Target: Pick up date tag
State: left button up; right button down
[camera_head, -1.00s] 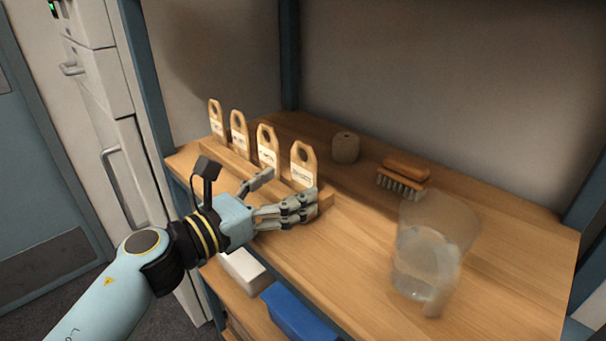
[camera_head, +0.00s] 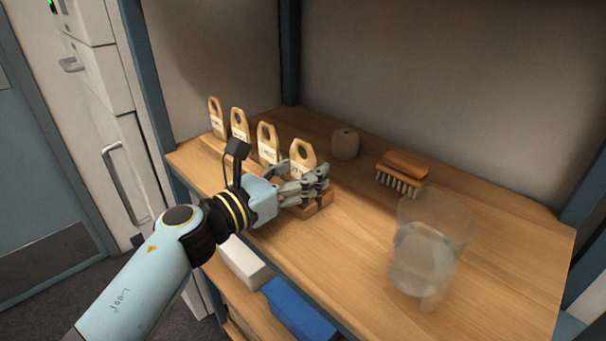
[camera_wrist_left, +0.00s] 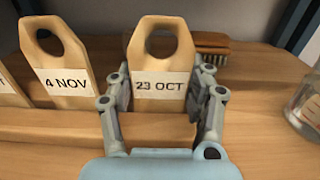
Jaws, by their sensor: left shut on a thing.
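Several wooden date tags with holes at the top stand upright in a row in a wooden rack (camera_head: 319,205) on the shelf. My left gripper (camera_head: 307,178) is at the rightmost tag (camera_head: 303,153), shut on it, with a finger on each side. In the left wrist view this tag (camera_wrist_left: 161,60) reads "23 OCT", between the fingers of my left gripper (camera_wrist_left: 163,98). The neighbouring tag (camera_wrist_left: 60,58) to its left reads "4 NOV". The held tag still stands in the rack. My right gripper is not in view.
A twine spool (camera_head: 345,144) and a wooden brush (camera_head: 402,172) lie behind and right of the rack. A clear plastic container (camera_head: 429,248) stands at the right on the shelf (camera_head: 500,245). A white box (camera_head: 245,262) and a blue bin (camera_head: 298,312) are below.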

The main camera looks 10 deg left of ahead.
aim_at(302, 141)
pick_arm(q)
jog(key=shift+r, duration=0.1)
